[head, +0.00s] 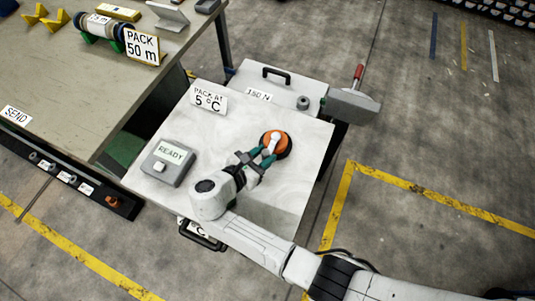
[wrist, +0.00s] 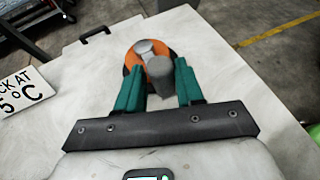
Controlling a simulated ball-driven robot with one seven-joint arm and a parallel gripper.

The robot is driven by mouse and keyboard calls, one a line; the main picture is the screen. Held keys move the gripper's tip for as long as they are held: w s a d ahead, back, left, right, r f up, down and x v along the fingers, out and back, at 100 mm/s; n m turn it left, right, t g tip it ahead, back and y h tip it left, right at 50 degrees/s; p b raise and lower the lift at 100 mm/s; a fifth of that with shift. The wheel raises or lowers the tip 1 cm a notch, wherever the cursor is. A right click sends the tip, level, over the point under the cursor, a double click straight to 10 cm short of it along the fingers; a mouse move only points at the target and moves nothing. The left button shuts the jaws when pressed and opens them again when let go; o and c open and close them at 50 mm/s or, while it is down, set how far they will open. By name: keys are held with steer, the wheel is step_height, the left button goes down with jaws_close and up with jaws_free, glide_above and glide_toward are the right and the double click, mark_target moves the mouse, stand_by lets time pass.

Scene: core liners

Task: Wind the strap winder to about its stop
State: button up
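The strap winder appears to be the round orange disc (head: 284,141) with a dark rim and a pale grey crank on the white table top; it also shows in the wrist view (wrist: 133,58). The crank's grey upright knob (wrist: 160,71) stands between the two green fingers of my gripper (wrist: 159,75). In the head view my gripper (head: 262,157) reaches the disc from the lower left. The fingers hide part of the disc's near rim.
A grey READY box with a button (head: 168,162) sits left on the white table (head: 225,190). A PACK AT 5 °C sign (head: 208,99) stands behind. A 150 N plate (head: 258,96) and a red-handled grey unit (head: 352,103) are farther back. A workbench (head: 70,85) is at left.

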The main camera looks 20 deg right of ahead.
steer(key=w+a+r, duration=0.1)
steer(key=a+r, duration=0.3)
steer(key=a, duration=0.5)
steer(key=shift+a, duration=0.35)
stand_by(0.6)
steer(key=shift+w+r, duration=0.1)
steer(key=shift+r, duration=0.05)
steer(key=shift+a, duration=0.1)
stand_by(0.3)
steer(key=b+v, duration=0.1)
steer(key=v, duration=0.9)
steer(key=shift+s+a, duration=0.2)
steer(key=shift+c, duration=0.4)
